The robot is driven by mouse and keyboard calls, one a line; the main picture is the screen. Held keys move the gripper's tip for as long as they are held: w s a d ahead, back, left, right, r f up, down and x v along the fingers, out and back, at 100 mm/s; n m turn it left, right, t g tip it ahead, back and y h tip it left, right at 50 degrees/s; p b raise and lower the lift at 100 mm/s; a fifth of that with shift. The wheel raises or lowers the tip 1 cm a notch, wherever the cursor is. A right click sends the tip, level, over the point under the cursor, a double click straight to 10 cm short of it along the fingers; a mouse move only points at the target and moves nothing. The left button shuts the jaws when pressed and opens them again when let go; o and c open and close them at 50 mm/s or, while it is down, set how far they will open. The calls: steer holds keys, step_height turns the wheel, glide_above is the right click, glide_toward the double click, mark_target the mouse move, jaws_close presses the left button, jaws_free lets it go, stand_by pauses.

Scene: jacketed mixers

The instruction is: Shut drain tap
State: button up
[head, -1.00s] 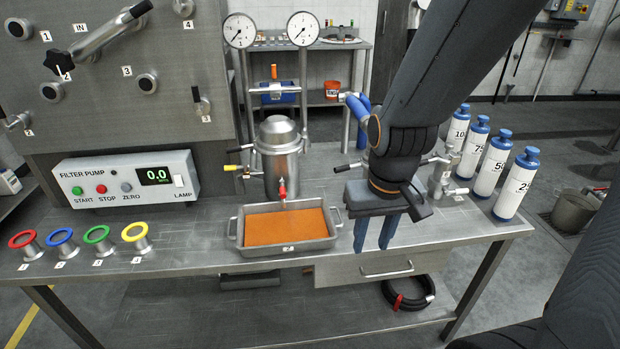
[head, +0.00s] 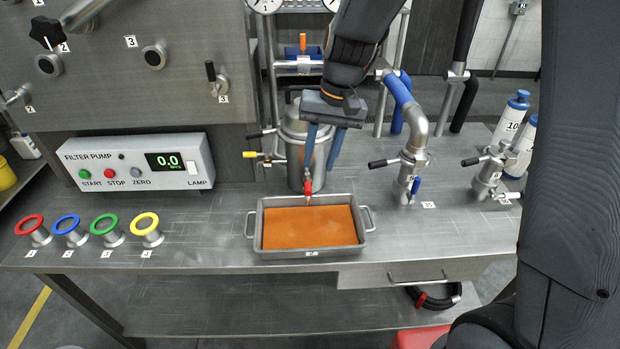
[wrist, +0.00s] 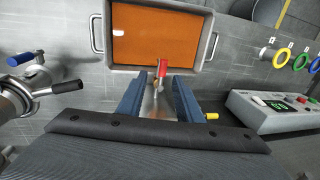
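The drain tap, with a red handle (head: 308,186), is low on the front of the steel vessel (head: 293,165), above the back edge of the tray. In the wrist view the red handle (wrist: 162,68) shows just beyond and between the fingertips. My gripper (head: 317,170) points down in front of the vessel, its blue fingers close to the tap. In the wrist view my gripper (wrist: 159,78) is open, with a gap on both sides of the handle. The steel tray (head: 260,232) below holds an orange layer (head: 310,226).
A yellow-handled valve (head: 252,154) and a black lever (head: 258,134) stick out left of the vessel. A pipe with a black lever (head: 380,163) stands to the right. The filter pump box (head: 135,165) and several coloured rings (head: 88,230) are left. The bench right of the tray is bare.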

mark_target(309, 186)
steer(key=shift+w+a+f+p, duration=0.1)
steer(key=shift+a+f+p, duration=0.25)
steer(key=shift+f, duration=0.9)
steer(key=shift+w+a+f+p, duration=0.15)
steer(key=shift+a+f, duration=0.25)
steer(key=shift+f, duration=0.85)
steer(key=shift+s+a+f+p, duration=0.1)
steer(key=shift+a+f+p, duration=0.25)
steer(key=shift+f, duration=0.9)
jaws_close()
